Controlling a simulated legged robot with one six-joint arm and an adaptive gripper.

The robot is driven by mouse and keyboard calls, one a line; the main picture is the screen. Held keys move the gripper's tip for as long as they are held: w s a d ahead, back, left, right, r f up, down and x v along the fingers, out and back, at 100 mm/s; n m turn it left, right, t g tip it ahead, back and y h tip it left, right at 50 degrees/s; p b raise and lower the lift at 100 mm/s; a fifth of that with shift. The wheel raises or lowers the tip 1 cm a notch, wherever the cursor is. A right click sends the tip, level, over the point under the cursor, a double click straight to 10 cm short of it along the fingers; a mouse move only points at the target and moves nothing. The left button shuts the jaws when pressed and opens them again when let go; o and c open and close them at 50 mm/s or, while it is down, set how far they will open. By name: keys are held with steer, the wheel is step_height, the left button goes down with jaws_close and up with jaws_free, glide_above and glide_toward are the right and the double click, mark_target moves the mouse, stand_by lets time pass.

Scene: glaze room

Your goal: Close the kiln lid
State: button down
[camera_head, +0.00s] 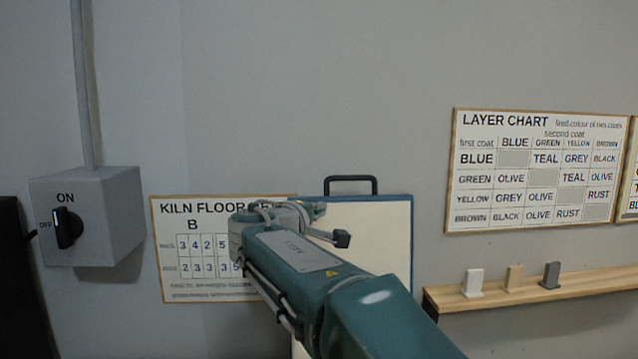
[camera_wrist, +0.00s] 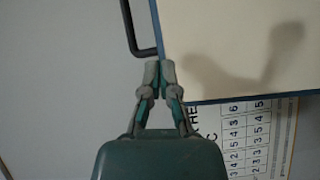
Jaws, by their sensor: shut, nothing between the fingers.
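The kiln lid (camera_head: 396,240) stands raised and upright against the wall, its cream inner face toward me with a blue edge and a black bar handle (camera_head: 350,180) on top. My arm covers its left and lower parts. In the wrist view the lid (camera_wrist: 235,40) fills the upper right and the handle (camera_wrist: 132,28) sticks out from its edge. My gripper (camera_wrist: 161,66) is shut and empty, its fingertips over the lid's edge close to the handle's foot. Whether they touch cannot be told. The kiln body is out of view.
A grey switch box (camera_head: 95,212) with a black knob (camera_head: 66,228) is on the left wall. The kiln floor chart (camera_head: 172,235) hangs behind my arm. At right are a layer chart (camera_head: 535,170) and a wooden shelf (camera_head: 590,280) with three small tiles. A dark object (camera_head: 18,290) stands far left.

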steer(key=w+a+r+n+t, duration=0.1)
steer(key=w+a+r+t, duration=0.1)
steer(key=w+a, duration=0.15)
steer(key=x, duration=0.9)
steer(key=shift+r, duration=0.2)
